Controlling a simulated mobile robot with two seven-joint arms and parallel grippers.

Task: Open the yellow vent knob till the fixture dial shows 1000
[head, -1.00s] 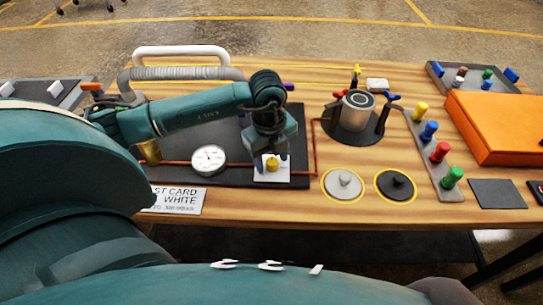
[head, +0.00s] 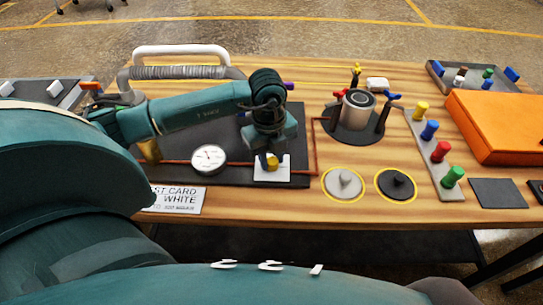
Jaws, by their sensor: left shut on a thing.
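The yellow vent knob (head: 272,163) sits on a small white plate (head: 283,174) on the dark fixture board. My left gripper (head: 272,158) comes down over the knob from above and is shut on it; the fingers partly hide it. The round white fixture dial (head: 209,158) stands left of the knob on the copper pipe. Its needle shows, but the reading is too small to tell. My right gripper is not in view.
A metal cylinder (head: 358,110) with colored handles stands right of the board. Two ringed discs (head: 343,184) lie in front of it. Several colored pegs (head: 429,130) and an orange box (head: 502,127) are at the right. A printed card (head: 178,200) lies at the front left.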

